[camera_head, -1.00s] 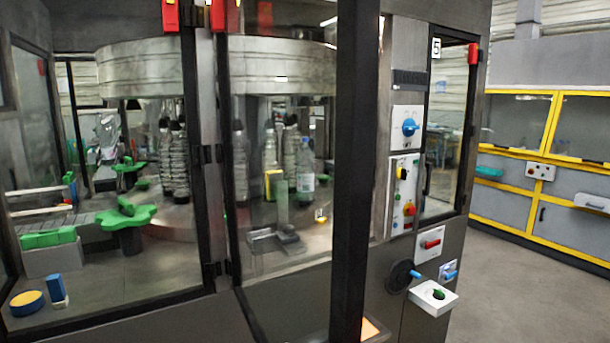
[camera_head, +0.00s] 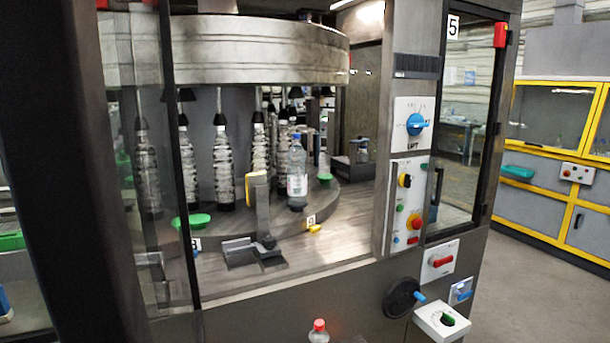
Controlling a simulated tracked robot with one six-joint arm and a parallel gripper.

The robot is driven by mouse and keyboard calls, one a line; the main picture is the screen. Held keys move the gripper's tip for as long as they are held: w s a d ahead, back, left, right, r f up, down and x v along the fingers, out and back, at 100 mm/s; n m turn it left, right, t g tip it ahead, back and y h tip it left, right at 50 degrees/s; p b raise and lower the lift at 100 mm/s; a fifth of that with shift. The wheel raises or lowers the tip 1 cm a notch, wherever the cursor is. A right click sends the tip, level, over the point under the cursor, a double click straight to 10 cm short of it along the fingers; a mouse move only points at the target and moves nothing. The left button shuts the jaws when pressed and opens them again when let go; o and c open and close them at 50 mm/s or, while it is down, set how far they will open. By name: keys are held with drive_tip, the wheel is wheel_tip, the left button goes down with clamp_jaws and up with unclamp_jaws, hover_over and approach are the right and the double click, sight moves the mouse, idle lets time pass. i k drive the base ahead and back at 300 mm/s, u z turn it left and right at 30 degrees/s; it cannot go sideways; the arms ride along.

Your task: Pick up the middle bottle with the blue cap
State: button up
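A clear bottle with a pale label and a bluish cap (camera_head: 297,172) stands upright at the front right edge of the machine's round platform, under the wide metal drum. It is inside the labeller, seen through the front opening. Another bottle with a red cap (camera_head: 318,327) shows at the bottom edge, outside the machine, with its lower part cut off. My gripper is not in view.
A thick black frame post (camera_head: 70,150) stands close on the left. Inside, several dark-topped ribbed columns (camera_head: 223,165) stand behind, and a low metal bracket (camera_head: 262,225) with a yellow pad is left of the bottle. The control panel (camera_head: 408,180) lies right. Floor is free further right.

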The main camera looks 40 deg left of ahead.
sight(296, 155)
drive_tip(key=i, duration=2.35)
drive_tip(key=u, duration=2.95)
